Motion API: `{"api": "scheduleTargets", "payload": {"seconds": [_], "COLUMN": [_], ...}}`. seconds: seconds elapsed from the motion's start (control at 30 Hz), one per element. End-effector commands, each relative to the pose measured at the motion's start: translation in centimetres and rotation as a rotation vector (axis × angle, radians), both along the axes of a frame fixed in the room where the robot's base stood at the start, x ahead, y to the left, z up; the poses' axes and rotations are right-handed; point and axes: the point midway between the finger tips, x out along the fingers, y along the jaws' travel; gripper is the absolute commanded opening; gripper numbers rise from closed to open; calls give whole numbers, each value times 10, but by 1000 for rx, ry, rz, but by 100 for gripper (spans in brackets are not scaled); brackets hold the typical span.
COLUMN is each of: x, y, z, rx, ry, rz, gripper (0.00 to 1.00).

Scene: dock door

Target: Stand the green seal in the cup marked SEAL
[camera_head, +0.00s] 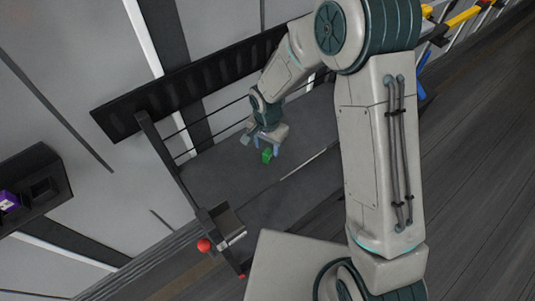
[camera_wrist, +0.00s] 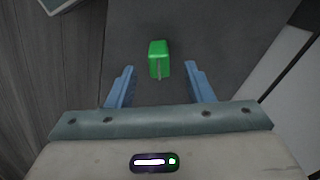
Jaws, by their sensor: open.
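The green seal (camera_head: 267,155) is a small green block on the dark grey surface below my gripper. It also shows in the wrist view (camera_wrist: 159,57), with a thin pale strip running from its near side. My gripper (camera_wrist: 160,82) is open, its two blue fingers spread left and right. The seal lies between and slightly beyond the fingertips, apart from both. In the head view my gripper (camera_head: 271,144) is just above the seal. A dark box with open recesses (camera_head: 55,188) is on the wall at the left; I cannot read any SEAL mark on it.
A purple item (camera_head: 9,200) sits in the left box. A dark frame post with a small open box (camera_head: 226,219) and a red ball (camera_head: 204,245) stands at the front of the grey surface. Thin rails run along its back. Yellow and blue parts are at upper right.

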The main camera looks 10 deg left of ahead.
Motion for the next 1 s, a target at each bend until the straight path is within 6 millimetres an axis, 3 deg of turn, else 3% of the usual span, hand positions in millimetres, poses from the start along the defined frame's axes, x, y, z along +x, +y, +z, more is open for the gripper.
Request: {"api": "scheduleTargets", "payload": {"seconds": [0.2, 0.53, 0.57, 0.7, 0.73, 1.0], "x": [-2, -1, -1, -1, -1, -1], "y": [-1, -1, -1, -1, -1, -1], "z": [-27, -34, -34, -33, -33, -33], "rx": [-2, 0, 0, 0, 0, 0], "ry": [3, 0, 0, 0, 0, 0], "rz": [2, 0, 0, 0, 0, 1], "gripper": [47, 47, 44, 6, 0, 0]}}
